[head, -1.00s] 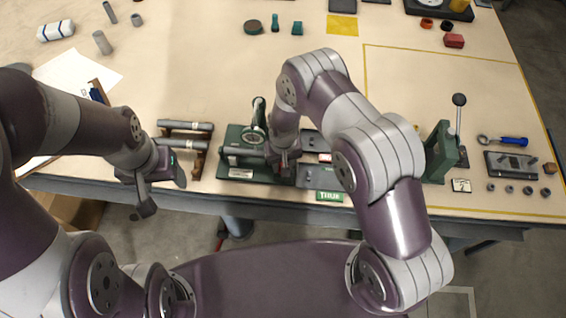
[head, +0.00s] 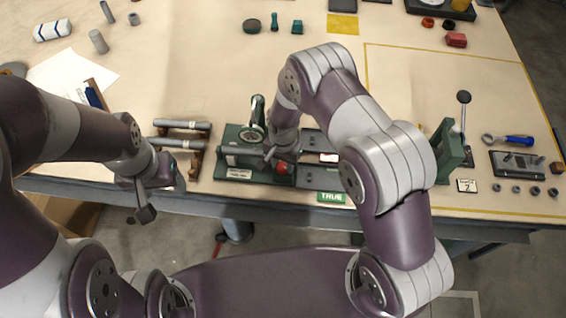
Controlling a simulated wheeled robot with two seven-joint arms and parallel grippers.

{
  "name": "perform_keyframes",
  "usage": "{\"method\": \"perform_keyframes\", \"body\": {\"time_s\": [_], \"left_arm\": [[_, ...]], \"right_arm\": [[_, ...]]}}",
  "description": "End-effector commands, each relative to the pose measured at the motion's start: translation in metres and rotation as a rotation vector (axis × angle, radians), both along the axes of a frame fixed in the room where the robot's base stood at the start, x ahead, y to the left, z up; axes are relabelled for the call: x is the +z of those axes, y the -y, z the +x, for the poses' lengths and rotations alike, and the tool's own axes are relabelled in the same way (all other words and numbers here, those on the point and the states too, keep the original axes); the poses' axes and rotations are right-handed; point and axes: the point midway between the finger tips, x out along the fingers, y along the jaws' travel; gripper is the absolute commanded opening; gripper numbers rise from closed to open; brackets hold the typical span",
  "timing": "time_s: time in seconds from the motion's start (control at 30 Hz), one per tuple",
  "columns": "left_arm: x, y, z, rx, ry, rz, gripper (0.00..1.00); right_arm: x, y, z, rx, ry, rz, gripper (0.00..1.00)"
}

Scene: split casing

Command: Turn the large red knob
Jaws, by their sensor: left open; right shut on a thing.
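The large red knob (head: 282,168) shows at the front of the green fixture (head: 233,174), on the table near its front edge. My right gripper (head: 277,160) reaches down over the fixture and is shut on the knob. The wrist and fingers hide part of the knob. My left gripper (head: 145,200) hangs in front of the table's front edge at the left. It is open and holds nothing, well apart from the fixture.
A green sign reading TRUE (head: 331,198) lies at the front edge. Grey bars on a rack (head: 182,125) are near my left gripper. A green lever press (head: 443,150) stands at the right.

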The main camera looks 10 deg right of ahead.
Motion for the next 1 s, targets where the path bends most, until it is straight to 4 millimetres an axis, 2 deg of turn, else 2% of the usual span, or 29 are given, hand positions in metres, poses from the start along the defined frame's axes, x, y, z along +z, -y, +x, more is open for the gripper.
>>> {"method": "perform_keyframes", "body": {"time_s": [0.63,0.67,0.7,0.73,1.0], "left_arm": [[-0.0017,0.0,0.0,0.0,0.0,0.0,0.65],[-0.0017,0.0,0.0,0.0,0.0,0.0,0.65],[-0.0017,0.0,0.0,0.0,0.0,0.0,0.65],[-0.0017,0.0,0.0,0.0,0.0,0.0,0.65],[-0.0021,0.0,-0.0001,0.0,0.0,0.0,0.65]], "right_arm": [[0.0014,-0.0004,0.001,-0.049,0.003,0.0,0.09],[0.0014,-0.0004,0.001,-0.048,0.003,0.0,0.45],[0.0013,-0.0004,0.001,-0.048,0.003,0.0,0.58],[0.0012,-0.0004,0.0009,-0.048,0.002,0.001,0.65],[0.0009,-0.0002,0.0005,-0.048,0.001,0.0,0.65]]}}
